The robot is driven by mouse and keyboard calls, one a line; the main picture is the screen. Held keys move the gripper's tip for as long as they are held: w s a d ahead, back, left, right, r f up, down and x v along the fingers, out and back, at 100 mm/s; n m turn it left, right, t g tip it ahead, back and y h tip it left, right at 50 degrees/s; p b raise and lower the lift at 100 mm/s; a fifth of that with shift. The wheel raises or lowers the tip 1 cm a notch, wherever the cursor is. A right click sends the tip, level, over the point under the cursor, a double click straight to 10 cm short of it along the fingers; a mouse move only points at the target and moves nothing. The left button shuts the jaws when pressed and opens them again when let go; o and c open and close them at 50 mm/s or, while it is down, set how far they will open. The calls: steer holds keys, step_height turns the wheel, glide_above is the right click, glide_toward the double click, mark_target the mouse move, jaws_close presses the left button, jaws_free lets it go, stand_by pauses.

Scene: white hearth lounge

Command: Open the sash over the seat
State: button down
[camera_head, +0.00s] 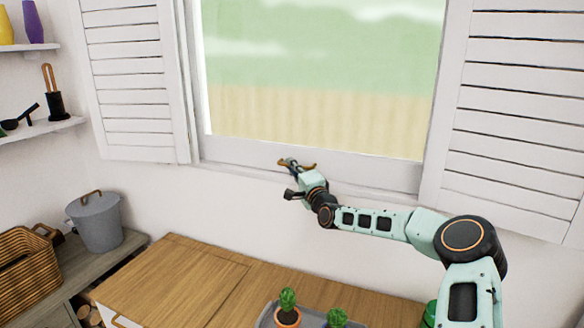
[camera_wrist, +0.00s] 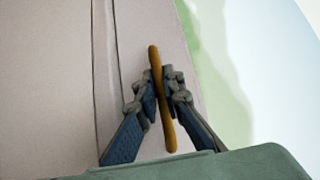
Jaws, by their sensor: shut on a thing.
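The window sash (camera_head: 300,155) has a white bottom rail and a pane with a green and tan view behind it. The rail sits at or close to the sill, and I cannot tell if there is a gap. A thin brown handle (camera_wrist: 162,100) is on the rail. My gripper (camera_head: 296,164) reaches the rail from the front. In the wrist view my gripper (camera_wrist: 162,88) has its two fingers closed around the middle of the handle, with both handle ends showing. The seat (camera_head: 190,280) is a wooden-topped bench below the window.
White louvred shutters stand open at the left (camera_head: 130,80) and right (camera_head: 515,120). A grey tray (camera_head: 265,318) with small potted cacti sits on the seat. A grey lidded bin (camera_head: 97,222) and a wicker basket (camera_head: 25,280) are at the left. The left of the seat is clear.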

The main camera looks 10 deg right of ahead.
steer(key=p, duration=0.5)
glide_toward(292, 112)
steer(key=w+a+r, duration=0.2)
steer(key=w, duration=0.1)
steer(key=w+a+r, duration=0.1)
steer(key=shift+w+a, duration=0.2)
steer(key=shift+w, duration=0.15)
steer(key=shift+f, duration=0.15)
steer(key=c, duration=2.1)
jaws_free()
steer(key=shift+f, duration=0.1)
steer(key=v, duration=1.2)
